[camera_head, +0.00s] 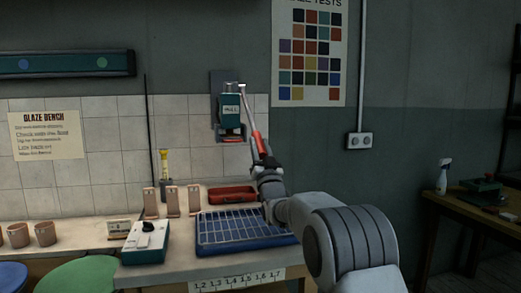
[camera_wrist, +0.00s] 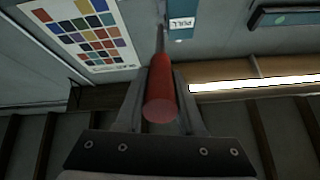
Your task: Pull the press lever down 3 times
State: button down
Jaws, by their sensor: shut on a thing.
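The press (camera_head: 231,112) is a teal unit on a dark wall plate above the bench, and part of it shows with a "PULL" label in the wrist view (camera_wrist: 182,22). Its lever (camera_head: 244,104) is a metal rod that slopes down to the right from the top of the press. The lever ends in a red handle (camera_wrist: 160,95). My gripper (camera_head: 262,158) is shut on the red handle, with one finger on each side of it in the wrist view. The handle's end faces the wrist camera.
Below the press, the bench holds a blue rack tray (camera_head: 284,240), a red tray (camera_head: 232,195), several upright test tiles (camera_head: 172,202) and a white-and-green box (camera_head: 146,243). Cups (camera_head: 45,233) stand at the left. A side table (camera_head: 480,208) with a spray bottle (camera_head: 443,177) is at the right.

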jog(key=shift+w+a+f+b, duration=0.1)
jog(key=shift+w+f+b, duration=0.2)
jog(key=shift+f, duration=0.5)
jog(key=c, duration=0.5)
grip_release()
jog(key=shift+r, duration=0.1)
jog(key=shift+c, duration=0.2)
jog(key=shift+r, duration=0.1)
jog(key=p+v, duration=0.1)
jog(key=v, duration=1.6)
jog(key=shift+f, duration=0.25)
